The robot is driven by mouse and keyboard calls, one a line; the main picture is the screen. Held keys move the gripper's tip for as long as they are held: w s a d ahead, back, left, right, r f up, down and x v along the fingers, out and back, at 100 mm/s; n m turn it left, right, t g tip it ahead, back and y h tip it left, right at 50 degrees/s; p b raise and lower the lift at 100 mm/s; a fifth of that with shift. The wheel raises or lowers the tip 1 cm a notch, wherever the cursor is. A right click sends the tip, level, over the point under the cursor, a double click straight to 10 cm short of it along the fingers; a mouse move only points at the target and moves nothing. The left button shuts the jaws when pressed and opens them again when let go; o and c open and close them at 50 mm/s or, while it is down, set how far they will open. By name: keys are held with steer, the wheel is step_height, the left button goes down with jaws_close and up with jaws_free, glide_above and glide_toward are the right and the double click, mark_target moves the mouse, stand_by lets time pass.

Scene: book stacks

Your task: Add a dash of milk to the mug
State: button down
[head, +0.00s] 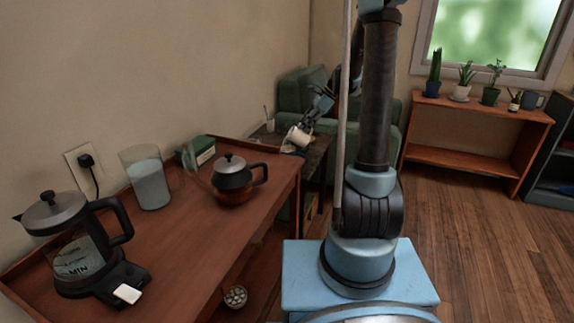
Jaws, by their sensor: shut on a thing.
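My gripper (311,121) is far off, at the end of my arm above a small dark side table (315,158). It is shut on a small white vessel (298,136), which looks tilted. I cannot tell whether this vessel is the mug or a milk jug. A pale shape (289,150) shows just below it, too small to make out. A light-coloured cup (270,125) with a thin stick in it stands at the back left of the side table. No milk stream can be made out.
A long wooden table (200,235) at left holds an electric kettle (75,245), a glass pitcher (148,180) of pale liquid, a dark-green box (197,152) and a dark teapot (234,178). A green armchair (300,90) stands behind the side table. Wooden floor (470,240) at right is open.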

steer(key=shift+a, duration=0.1)
stand_by(0.4)
steer(key=d+y, duration=0.2)
steer(key=y, duration=0.1)
steer(key=shift+d+r, duration=0.1)
steer(key=shift+d, duration=0.1)
steer(key=shift+d+y, duration=0.15)
steer(key=shift+y, duration=0.25)
steer(key=shift+d+f, duration=0.1)
steer(key=shift+f, duration=0.1)
steer(key=d+f+y+b, duration=0.6)
steer(key=b, duration=0.1)
steer(key=shift+w+y, duration=0.2)
steer(key=shift+y, duration=0.2)
stand_by(0.5)
steer(key=shift+f, duration=0.1)
